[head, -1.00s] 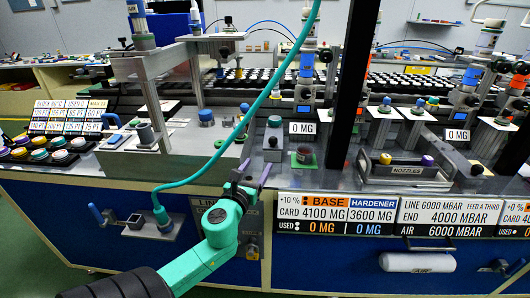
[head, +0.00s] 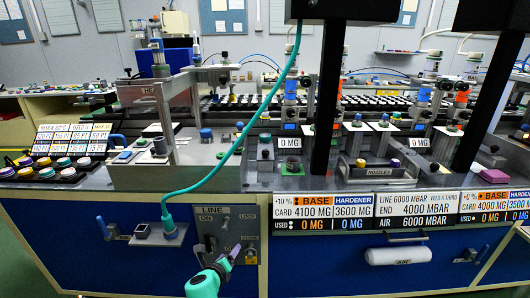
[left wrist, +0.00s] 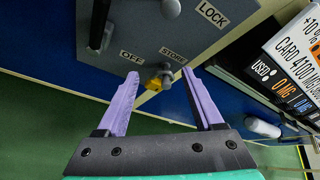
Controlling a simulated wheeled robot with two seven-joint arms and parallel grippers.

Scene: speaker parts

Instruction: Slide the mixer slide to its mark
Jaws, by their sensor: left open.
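I cannot tell for sure which part is the mixer slide, and I make out no mark for it. A small grey metal fixture with a knob (head: 265,152) stands on the bench, left of the "0 MG" display. My left gripper (head: 238,252), teal with purple fingers, is low in front of the bench, at the grey "LINE" panel (head: 208,243). Contact is unclear. My right gripper is not in view.
A teal hose (head: 237,135) hangs across the view to a bracket (head: 160,235) on the blue front. Dark posts (head: 328,95) rise from the bench. Card signs (head: 345,205) line the bench edge, above a white air cylinder (head: 398,256). A row of coloured buttons (head: 50,172) is at left.

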